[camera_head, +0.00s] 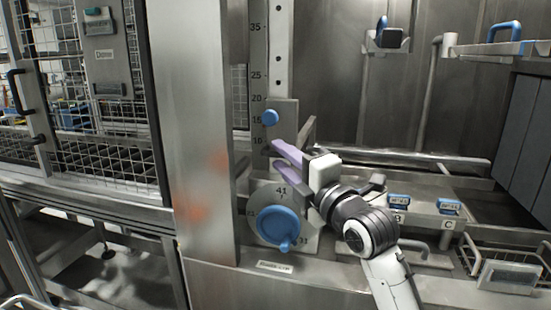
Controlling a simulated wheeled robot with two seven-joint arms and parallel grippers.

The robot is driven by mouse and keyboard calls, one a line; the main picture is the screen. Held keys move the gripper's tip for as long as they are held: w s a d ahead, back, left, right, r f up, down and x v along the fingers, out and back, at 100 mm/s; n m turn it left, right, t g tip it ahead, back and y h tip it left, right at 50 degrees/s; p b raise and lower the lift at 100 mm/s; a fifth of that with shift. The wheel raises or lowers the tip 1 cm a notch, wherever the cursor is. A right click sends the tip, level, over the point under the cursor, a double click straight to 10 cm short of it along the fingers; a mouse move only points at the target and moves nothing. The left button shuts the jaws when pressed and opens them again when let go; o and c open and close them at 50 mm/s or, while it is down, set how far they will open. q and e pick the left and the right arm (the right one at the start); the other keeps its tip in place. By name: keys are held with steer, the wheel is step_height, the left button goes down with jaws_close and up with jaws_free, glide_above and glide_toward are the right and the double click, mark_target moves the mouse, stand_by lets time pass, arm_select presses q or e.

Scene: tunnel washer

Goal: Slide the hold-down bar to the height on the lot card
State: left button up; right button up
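A vertical scale (258,60) with numbers from about 10 up to 35 runs along the post. A metal slide plate (285,112) with a blue knob (270,117) sits on it, the knob roughly level with the 15. The hold-down bar seems to join this plate, but my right gripper and arm partly cover that area. My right gripper (272,152) has two purple fingers, spread apart with nothing visible between them. It is just below the blue knob, pointing left. I cannot make out a readable lot card. My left gripper is not in view.
A large blue dial (277,227) with numbers, 41 at its top, sits below my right gripper. A broad steel post (195,130) stands to the left.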

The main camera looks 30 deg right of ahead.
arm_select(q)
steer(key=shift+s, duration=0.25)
arm_select(e)
steer(key=shift+s, duration=0.1)
